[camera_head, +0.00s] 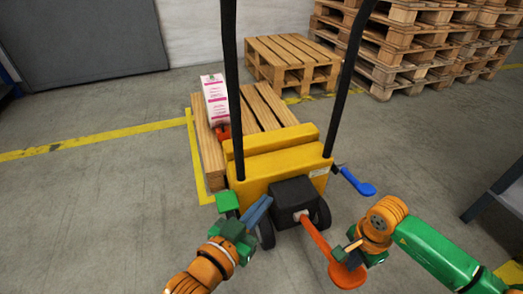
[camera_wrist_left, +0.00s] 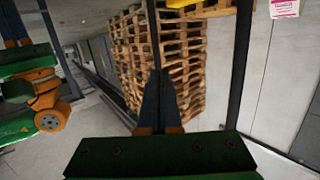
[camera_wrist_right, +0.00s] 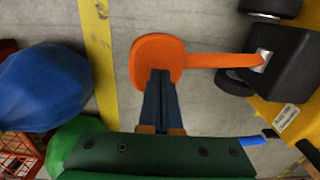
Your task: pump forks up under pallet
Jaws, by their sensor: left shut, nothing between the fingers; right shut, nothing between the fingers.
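A yellow truck (camera_head: 270,168) with a black upright frame stands against a wooden pallet (camera_head: 208,158) on the floor. Its forks are mostly hidden; a small red-orange part (camera_head: 223,132) shows over the pallet. An orange pedal (camera_head: 347,277) on an orange bar sticks out from the truck's black box (camera_head: 293,200). My right gripper (camera_head: 345,248) is shut and empty at the pedal; in the right wrist view its fingertips (camera_wrist_right: 160,76) overlap the pedal (camera_wrist_right: 152,50), contact unclear. My left gripper (camera_head: 262,207) is shut and empty, left of the black box.
A white and pink carton (camera_head: 215,99) stands on the pallet. A blue lever (camera_head: 357,183) juts from the truck's right side. Another pallet (camera_head: 292,60) and tall pallet stacks (camera_head: 390,50) stand behind. A dark table edge (camera_head: 497,190) is at right. The left floor is clear.

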